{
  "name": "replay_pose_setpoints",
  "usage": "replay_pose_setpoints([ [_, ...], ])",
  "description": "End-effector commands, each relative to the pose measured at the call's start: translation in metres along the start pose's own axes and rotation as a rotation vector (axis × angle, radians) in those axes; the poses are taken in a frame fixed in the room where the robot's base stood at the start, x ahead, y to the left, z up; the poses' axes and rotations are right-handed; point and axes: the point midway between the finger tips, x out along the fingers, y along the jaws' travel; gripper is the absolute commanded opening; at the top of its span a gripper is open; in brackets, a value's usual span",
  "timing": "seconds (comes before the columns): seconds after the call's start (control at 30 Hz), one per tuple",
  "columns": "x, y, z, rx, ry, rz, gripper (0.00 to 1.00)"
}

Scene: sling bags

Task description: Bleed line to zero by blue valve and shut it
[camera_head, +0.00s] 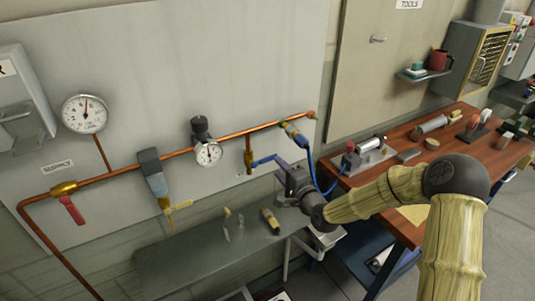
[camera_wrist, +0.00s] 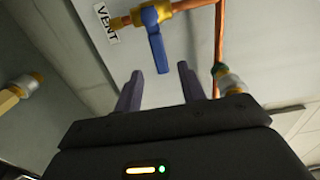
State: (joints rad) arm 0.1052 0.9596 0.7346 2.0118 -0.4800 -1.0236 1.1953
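The blue valve handle (camera_head: 264,160) sits on a brass drop branch below the copper pipe and points sideways toward my gripper. In the wrist view the blue handle (camera_wrist: 155,42) lies crosswise to its brass fitting, beside a VENT label (camera_wrist: 107,20). My gripper (camera_head: 283,168) is at the handle's right end in the head view. In the wrist view my gripper (camera_wrist: 160,80) has its fingers apart, with the handle's tip near the gap between the fingertips. Contact is not visible. The small gauge (camera_head: 208,153) and large gauge (camera_head: 85,113) are on the line; the small dial is hard to read.
A red-handled valve (camera_head: 72,209) is at the left by the SUPPLY label (camera_head: 58,167). A blue hose (camera_head: 313,170) runs close to my gripper. A grey bench (camera_head: 190,262) and a wooden table (camera_head: 455,145) stand below and right.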

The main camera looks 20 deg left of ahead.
Motion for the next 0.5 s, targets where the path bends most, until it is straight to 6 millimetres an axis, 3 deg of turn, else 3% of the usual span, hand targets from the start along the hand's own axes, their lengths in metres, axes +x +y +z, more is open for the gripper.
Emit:
replay_pose_setpoints([
  [0.5, 0.073, -0.001, 0.0, 0.0, 0.0, -0.001, 0.4],
])
